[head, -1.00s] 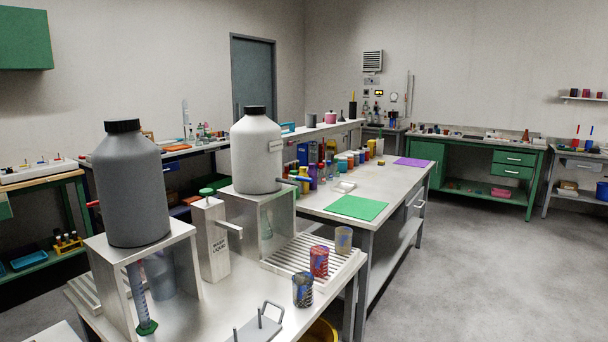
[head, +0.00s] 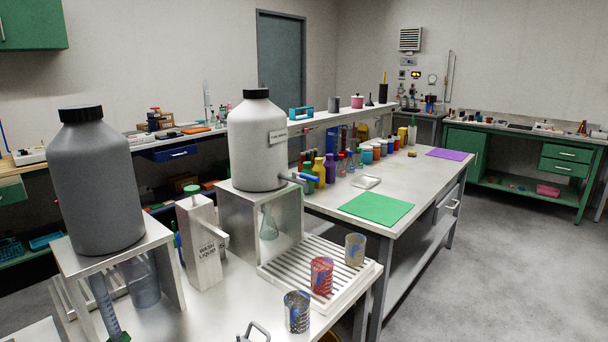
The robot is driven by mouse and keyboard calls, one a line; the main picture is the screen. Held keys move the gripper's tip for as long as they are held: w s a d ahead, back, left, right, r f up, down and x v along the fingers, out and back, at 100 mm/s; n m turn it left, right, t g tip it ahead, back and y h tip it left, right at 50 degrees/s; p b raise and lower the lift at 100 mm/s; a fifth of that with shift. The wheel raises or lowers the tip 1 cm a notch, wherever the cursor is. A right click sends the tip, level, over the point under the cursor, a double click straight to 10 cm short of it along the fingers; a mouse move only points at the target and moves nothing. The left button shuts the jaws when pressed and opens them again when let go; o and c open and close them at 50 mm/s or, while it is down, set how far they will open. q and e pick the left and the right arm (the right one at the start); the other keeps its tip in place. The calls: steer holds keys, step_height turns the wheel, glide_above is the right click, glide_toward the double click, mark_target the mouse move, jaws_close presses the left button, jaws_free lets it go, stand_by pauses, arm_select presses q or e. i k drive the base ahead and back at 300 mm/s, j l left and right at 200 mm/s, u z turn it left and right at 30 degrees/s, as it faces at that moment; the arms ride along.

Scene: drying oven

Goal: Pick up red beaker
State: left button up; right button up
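The red beaker (head: 321,276) stands upright on the white slatted drying rack (head: 282,268) at the right end of the near bench in the head view. It has blue patches on its side. A yellowish beaker (head: 355,250) stands behind it to the right, and a dark blue patterned beaker (head: 297,311) stands in front of it to the left. The three are close together but look apart. Neither of my grippers shows in the head view.
A white jug (head: 256,140) and a grey jug (head: 92,185) stand on metal stands left of the beakers. A wash liquid bottle (head: 201,240) stands between them. The bench beyond has a green mat (head: 376,208) and several bottles. Open floor (head: 470,270) lies to the right.

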mark_target(322, 279)
steer(key=i+l, duration=0.2)
steer(key=i, duration=0.2)
steer(key=i+l, duration=0.2)
steer(key=i, duration=0.25)
